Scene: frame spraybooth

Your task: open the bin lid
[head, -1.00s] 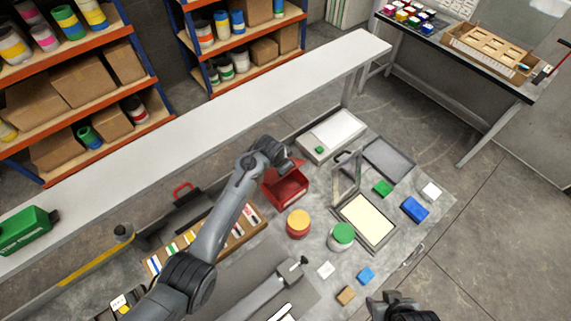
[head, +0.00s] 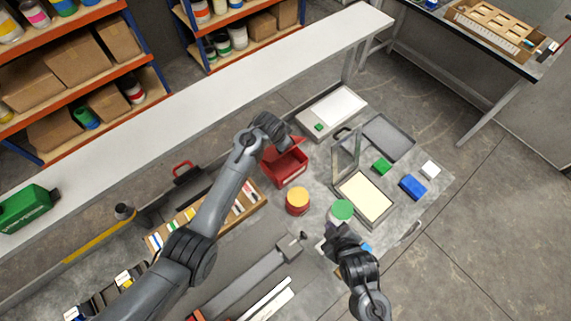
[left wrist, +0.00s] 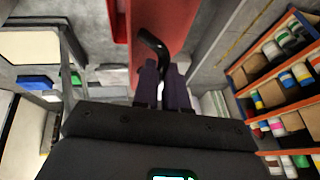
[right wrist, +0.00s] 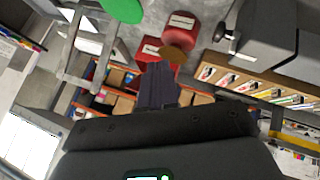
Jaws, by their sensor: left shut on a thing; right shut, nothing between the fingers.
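The red bin (head: 288,172) stands on the workbench with its red lid (head: 277,152) tilted up at the back left, so its inside shows. My left gripper (head: 283,143) is at the lid. In the left wrist view, its fingers (left wrist: 161,68) are shut on a black curved handle (left wrist: 153,42) on the red lid (left wrist: 172,22). My right gripper (head: 328,238) is shut and empty, just in front of the green-topped can (head: 342,211). The right wrist view shows its fingers (right wrist: 158,72) together.
A red can with a yellow top (head: 297,201) stands just in front of the bin. A hinged frame (head: 365,195) and grey tray (head: 388,138) lie to the right. A flat box (head: 333,110) is behind. A rack of labelled cards (head: 205,220) lies left, under my left arm.

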